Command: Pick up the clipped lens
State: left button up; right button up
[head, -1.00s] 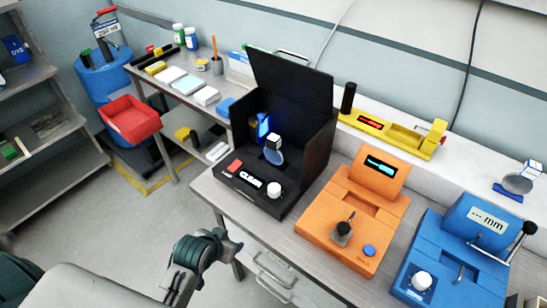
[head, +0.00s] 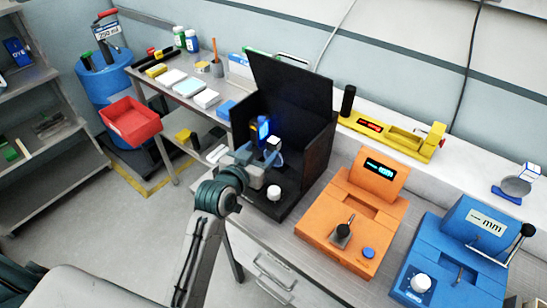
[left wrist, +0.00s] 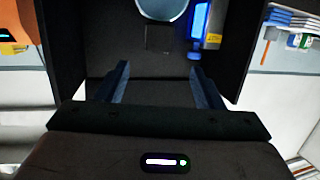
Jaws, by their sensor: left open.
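The clipped lens stands inside the open black box (head: 318,150); its small black-and-white clip (head: 275,143) shows in the head view. The glass disc is mostly hidden there behind my left gripper (head: 258,157). In the left wrist view the pale round lens (left wrist: 162,7) is cut off by the top edge, ahead of and between the line of the fingers. My left gripper (left wrist: 160,70) is open and empty, reaching into the box, apart from the lens. My right gripper is not in view.
A lit blue lamp (left wrist: 203,20) stands right beside the lens. The box's raised lid (head: 290,92) and side walls bound the space. A white knob (head: 273,193) sits on its front. An orange device (head: 350,215) and a blue device (head: 455,260) stand to the right.

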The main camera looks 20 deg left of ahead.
aim_at(276, 138)
pick_arm(q)
jog(key=p+x, duration=0.1)
jog(key=x, duration=0.4)
jog(key=shift+w, duration=0.1)
jog(key=shift+w+d+p, duration=0.1)
jog(key=shift+w+p, duration=0.2)
jog(key=shift+p, duration=0.15)
jog(key=p+x, duration=0.1)
jog(key=x, duration=0.2)
jog(key=shift+d+f+p, duration=0.1)
jog(key=shift+f+p, duration=0.05)
jog(key=shift+p, duration=0.2)
jog(key=shift+w+d+f, duration=0.1)
jog(key=shift+w+f, duration=0.2)
jog(key=shift+w, duration=0.3)
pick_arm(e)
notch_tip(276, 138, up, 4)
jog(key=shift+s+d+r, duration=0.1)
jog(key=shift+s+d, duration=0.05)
pick_arm(q)
jog(key=shift+c, duration=0.4)
jog(key=c, duration=1.1)
grip_shut()
